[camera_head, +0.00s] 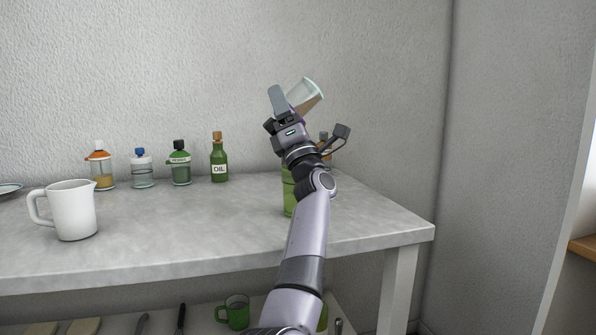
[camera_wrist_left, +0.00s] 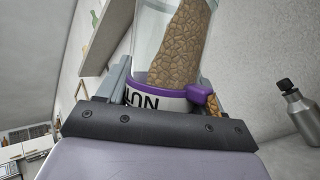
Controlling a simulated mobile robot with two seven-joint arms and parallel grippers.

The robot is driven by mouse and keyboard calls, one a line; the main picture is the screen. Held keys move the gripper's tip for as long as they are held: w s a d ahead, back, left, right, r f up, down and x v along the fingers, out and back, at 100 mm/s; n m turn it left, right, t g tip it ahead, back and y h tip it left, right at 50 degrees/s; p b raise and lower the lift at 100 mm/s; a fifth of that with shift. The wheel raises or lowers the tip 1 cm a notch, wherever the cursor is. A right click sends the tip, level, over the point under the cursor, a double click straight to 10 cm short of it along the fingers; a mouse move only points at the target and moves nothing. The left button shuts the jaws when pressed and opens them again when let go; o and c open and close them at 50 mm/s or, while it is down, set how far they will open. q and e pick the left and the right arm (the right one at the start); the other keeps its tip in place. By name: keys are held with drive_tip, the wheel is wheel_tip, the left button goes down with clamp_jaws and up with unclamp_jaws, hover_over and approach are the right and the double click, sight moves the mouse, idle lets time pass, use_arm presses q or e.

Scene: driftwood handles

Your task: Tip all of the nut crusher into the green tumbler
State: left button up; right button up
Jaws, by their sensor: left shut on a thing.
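The nut crusher (camera_head: 307,94) is a clear container with a purple base. My left gripper (camera_head: 287,108) is shut on it and holds it tilted, high above the table. In the left wrist view the nut crusher (camera_wrist_left: 150,45) holds a brown, nut-like mass lying along one side. Some brown bits also show beside its purple side part. The green tumbler (camera_head: 288,192) stands on the table below, mostly hidden behind my left arm. I cannot tell whether the crusher is right over the tumbler. My right gripper is not in view.
A white pitcher (camera_head: 74,210) stands at the left of the table (camera_head: 190,225). A green mug (camera_head: 236,311) is below. The table's front middle is clear.

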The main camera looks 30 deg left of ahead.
use_arm(q)
drive_tip(key=shift+s+r+n+g+y+p, duration=0.1)
drive_tip(key=shift+r+n+g+y+p, duration=0.15)
drive_tip(key=shift+n+g, duration=0.35)
drive_tip(key=shift+r+n+g+y+p, duration=0.1)
drive_tip(key=shift+r+n+g+y, duration=0.1)
drive_tip(key=shift+n+g, duration=0.35)
drive_tip(key=shift+a+r+n+g, duration=0.1)
drive_tip(key=shift+r+n+g, duration=0.05)
drive_tip(key=shift+n+g, duration=0.65)
drive_tip(key=shift+s+a+f+n+g, duration=0.1)
drive_tip(key=shift+f+n+g, duration=0.25)
drive_tip(key=shift+n+g, duration=0.5)
drive_tip(key=shift+y, duration=0.25)
